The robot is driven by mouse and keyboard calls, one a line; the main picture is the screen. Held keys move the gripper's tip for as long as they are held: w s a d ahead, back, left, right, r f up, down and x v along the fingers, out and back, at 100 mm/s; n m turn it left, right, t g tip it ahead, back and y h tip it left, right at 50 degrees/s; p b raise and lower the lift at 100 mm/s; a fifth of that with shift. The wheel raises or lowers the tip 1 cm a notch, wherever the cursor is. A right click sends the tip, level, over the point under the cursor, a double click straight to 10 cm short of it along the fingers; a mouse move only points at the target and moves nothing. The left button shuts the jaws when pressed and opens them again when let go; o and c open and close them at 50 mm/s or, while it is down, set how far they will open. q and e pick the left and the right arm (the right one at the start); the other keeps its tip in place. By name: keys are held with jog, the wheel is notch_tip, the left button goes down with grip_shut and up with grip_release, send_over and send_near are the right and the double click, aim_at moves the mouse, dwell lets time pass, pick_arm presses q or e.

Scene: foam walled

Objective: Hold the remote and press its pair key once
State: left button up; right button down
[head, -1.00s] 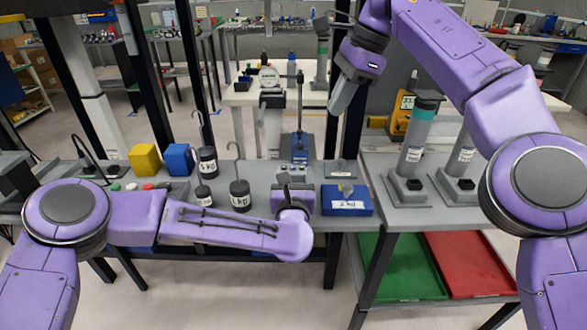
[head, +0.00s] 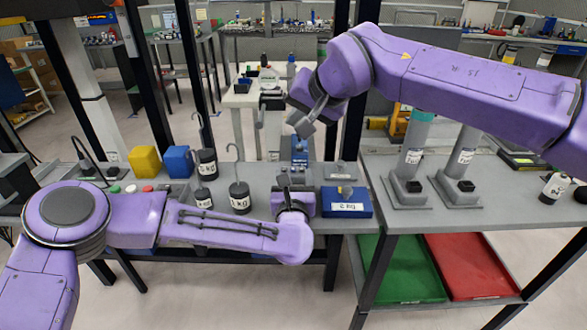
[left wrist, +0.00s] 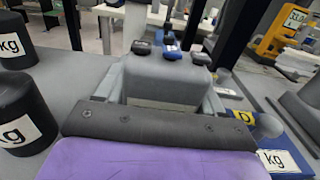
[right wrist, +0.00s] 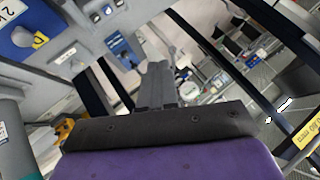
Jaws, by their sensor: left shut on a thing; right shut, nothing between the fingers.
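The grey remote (left wrist: 168,78) is between the fingers of my left gripper (left wrist: 160,98) in the left wrist view. Its top carries a dark key (left wrist: 140,46), a blue key (left wrist: 171,52) and another dark key (left wrist: 201,58). I cannot read their marks. In the head view my left gripper (head: 292,186) is low over the bench, and the remote is hard to make out there. My right gripper (head: 304,122) is shut and empty, up and behind the left one, pointing down and apart from the remote. Its shut fingers (right wrist: 156,85) also show in the right wrist view.
A blue box (head: 346,203) with a label stands right of my left gripper. Black kg weights (head: 240,196), a yellow cube (head: 145,160) and a blue cube (head: 178,161) are to the left. Grey cylinders on stands (head: 410,165) are to the right.

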jog(key=shift+f, duration=0.1)
send_over(296, 173)
jog(key=shift+f, duration=4.3)
jog(key=shift+f, duration=0.1)
jog(key=shift+f, duration=0.3)
jog(key=shift+f, duration=0.3)
jog(key=shift+r, duration=0.75)
